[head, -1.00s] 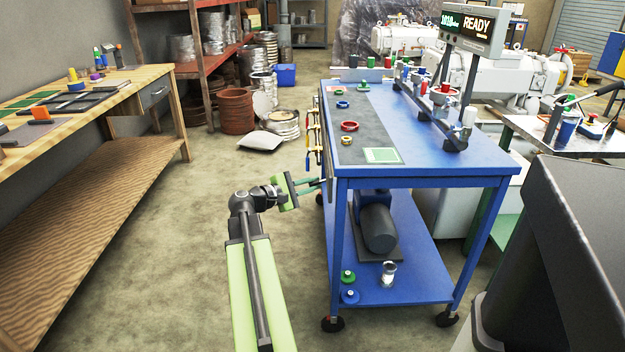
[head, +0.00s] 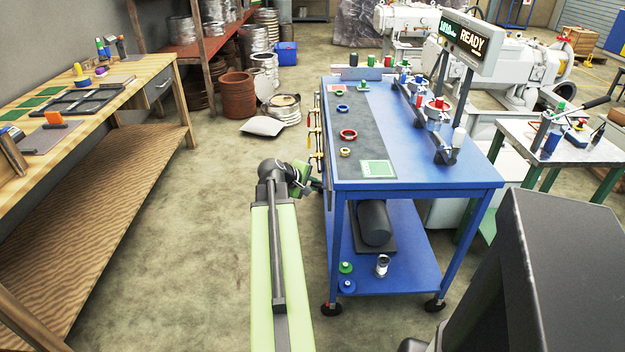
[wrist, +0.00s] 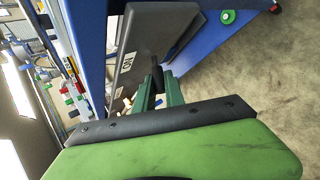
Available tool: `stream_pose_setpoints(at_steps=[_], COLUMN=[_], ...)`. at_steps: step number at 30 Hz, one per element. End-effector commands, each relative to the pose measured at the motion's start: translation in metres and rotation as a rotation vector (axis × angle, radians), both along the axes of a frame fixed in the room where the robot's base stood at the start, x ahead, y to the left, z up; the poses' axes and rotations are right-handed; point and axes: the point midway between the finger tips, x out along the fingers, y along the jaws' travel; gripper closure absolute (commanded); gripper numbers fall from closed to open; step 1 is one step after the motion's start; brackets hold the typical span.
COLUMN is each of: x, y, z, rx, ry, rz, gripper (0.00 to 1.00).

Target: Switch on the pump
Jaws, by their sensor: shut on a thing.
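In the wrist view a grey switch panel (wrist: 140,40) with a white label reading "ON" is close in front of my gripper (wrist: 158,88). A black lever (wrist: 157,75) sticks out from the panel, and my green fingers are shut on it. The fingers partly hide the lever. In the head view my gripper (head: 315,184) is at the left side of the blue cart (head: 425,182), and the panel and lever cannot be made out there. A dark cylindrical unit, perhaps the pump (head: 374,222), lies on the cart's lower shelf.
A display (head: 470,42) reading "READY" stands above the cart. Tools (head: 312,140) hang on the cart's left side near my arm. A wooden bench (head: 120,90) stands at the left, with clear floor (head: 190,240) between.

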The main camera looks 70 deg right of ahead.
Motion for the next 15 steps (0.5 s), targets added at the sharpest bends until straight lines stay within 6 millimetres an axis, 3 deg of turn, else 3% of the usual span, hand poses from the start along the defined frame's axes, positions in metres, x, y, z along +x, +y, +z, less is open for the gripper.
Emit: stream_pose_setpoints(at_steps=[15], x=[-0.0023], y=[-0.0001], z=[0.0025], rx=[0.027], ry=[-0.061], rz=[-0.001], gripper=[1.00])
